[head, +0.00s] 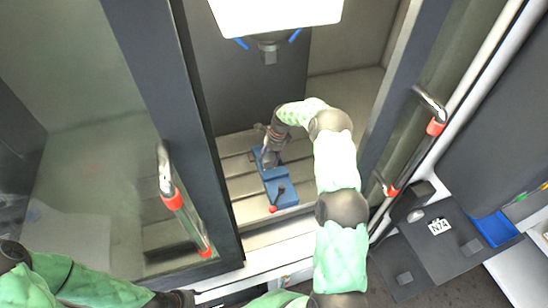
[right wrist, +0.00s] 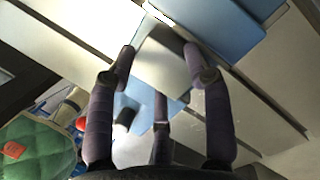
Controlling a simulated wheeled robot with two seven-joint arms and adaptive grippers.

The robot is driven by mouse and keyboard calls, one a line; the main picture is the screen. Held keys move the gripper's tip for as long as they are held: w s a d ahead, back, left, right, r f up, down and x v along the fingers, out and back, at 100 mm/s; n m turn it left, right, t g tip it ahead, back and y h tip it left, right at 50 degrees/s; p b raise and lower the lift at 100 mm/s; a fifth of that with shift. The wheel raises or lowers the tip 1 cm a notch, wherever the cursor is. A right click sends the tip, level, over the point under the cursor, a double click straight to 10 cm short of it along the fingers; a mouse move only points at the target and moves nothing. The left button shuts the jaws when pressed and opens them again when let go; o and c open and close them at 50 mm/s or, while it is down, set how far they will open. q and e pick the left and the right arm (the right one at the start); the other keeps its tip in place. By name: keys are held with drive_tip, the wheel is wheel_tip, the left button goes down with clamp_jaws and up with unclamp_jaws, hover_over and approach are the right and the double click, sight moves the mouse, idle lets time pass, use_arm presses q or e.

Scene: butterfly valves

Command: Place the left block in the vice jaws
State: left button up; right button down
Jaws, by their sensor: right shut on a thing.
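The blue vice (head: 281,186) stands on the slotted machine table, with a red-tipped handle at its near end. My right gripper (head: 269,155) reaches down at the vice's far end. In the right wrist view its purple fingers (right wrist: 160,75) are closed around a grey block (right wrist: 163,62). Blue vice parts (right wrist: 228,25) show beyond and beside the block. I cannot tell whether the block touches the jaws, as the gripper covers that spot in the head view. My left arm shows at the lower left, but its gripper is not visible.
The machine's door frames, with red-ended handles (head: 184,205) and (head: 433,118), flank the opening. A spindle (head: 268,50) hangs above the vice. A dark side table (head: 432,262) with a blue tray (head: 494,229) and an N74 label stands at the right. Bare machine table lies left of the vice.

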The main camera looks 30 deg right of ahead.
drive_tip(key=shift+s+d+f, duration=0.15)
drive_tip(key=shift+d, duration=0.35)
drive_tip(key=shift+s+d, duration=0.25)
drive_tip(key=shift+w+a, duration=0.3)
drive_tip(key=shift+a, duration=0.3)
drive_tip(key=c, duration=0.9)
unclamp_jaws()
drive_tip(key=shift+w+a, duration=0.1)
drive_tip(key=shift+a, duration=0.05)
drive_tip(key=o, duration=0.4)
drive_tip(key=shift+s+d, duration=0.25)
drive_tip(key=shift+d, duration=0.15)
drive_tip(key=shift+w+a, duration=0.1)
drive_tip(key=shift+a, duration=0.1)
drive_tip(key=shift+r, duration=0.2)
use_arm(q)
drive_tip(key=shift+s+d+f+b, duration=0.15)
drive_tip(key=shift+s+f+b, duration=0.05)
drive_tip(key=shift+f+b, duration=0.2)
drive_tip(key=shift+s+d+f+b, duration=0.15)
drive_tip(key=shift+f+b, duration=0.2)
drive_tip(key=shift+f, duration=0.05)
use_arm(e)
drive_tip(key=v, duration=1.1)
drive_tip(key=shift+d+r, duration=0.15)
drive_tip(key=shift+r, duration=0.2)
